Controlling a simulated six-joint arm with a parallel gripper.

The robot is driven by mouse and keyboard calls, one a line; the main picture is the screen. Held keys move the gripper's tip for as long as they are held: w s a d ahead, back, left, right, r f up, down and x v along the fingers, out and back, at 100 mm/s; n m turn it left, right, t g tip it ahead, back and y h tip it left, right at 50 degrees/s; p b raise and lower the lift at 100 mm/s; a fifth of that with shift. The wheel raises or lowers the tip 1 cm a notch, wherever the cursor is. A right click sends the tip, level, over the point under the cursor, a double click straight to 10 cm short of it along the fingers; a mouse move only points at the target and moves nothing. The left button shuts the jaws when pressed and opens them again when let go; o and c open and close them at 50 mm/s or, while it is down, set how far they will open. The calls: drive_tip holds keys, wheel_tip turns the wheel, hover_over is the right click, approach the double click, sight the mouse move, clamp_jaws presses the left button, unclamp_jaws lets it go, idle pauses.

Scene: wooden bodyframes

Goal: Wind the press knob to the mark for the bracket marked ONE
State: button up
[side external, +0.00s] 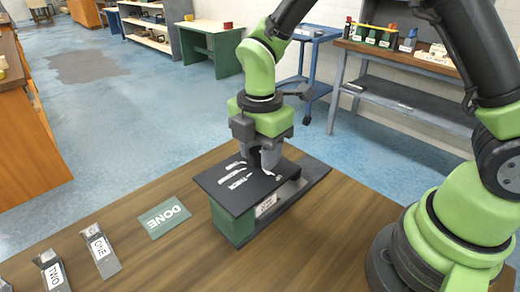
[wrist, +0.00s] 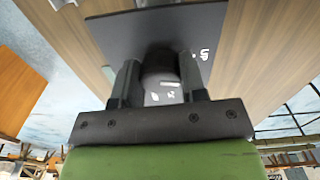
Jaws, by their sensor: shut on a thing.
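The press (side external: 233,222) is a green and grey block with a dark top plate (side external: 215,182) bearing white curved marks and lettering (side external: 238,180), too small to read surely. My gripper (side external: 268,162) points down at the plate. In the wrist view my gripper (wrist: 158,78) is shut on the dark round knob (wrist: 159,62), one finger on each side. The fingers and knob cover part of the dial, so I cannot tell which mark the knob points to. The bracket marked ONE (side external: 103,262) lies flat on the table at front left.
The bracket marked TWO (side external: 52,276) lies left of ONE, and part of another piece shows at the left edge. A green DONE mat (side external: 164,217) lies on the wooden table (side external: 180,268) between the brackets and the press. Bare table surrounds the mat.

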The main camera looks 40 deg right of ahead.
drive_tip(key=m, duration=1.1)
drive_tip(key=shift+r, duration=0.1)
drive_tip(key=m, duration=0.3)
drive_tip(key=shift+m, duration=0.3)
drive_tip(key=m, duration=1)
drive_tip(key=shift+a, duration=0.1)
drive_tip(key=shift+m, duration=0.3)
drive_tip(key=o, duration=0.9)
drive_tip(key=shift+o, duration=0.2)
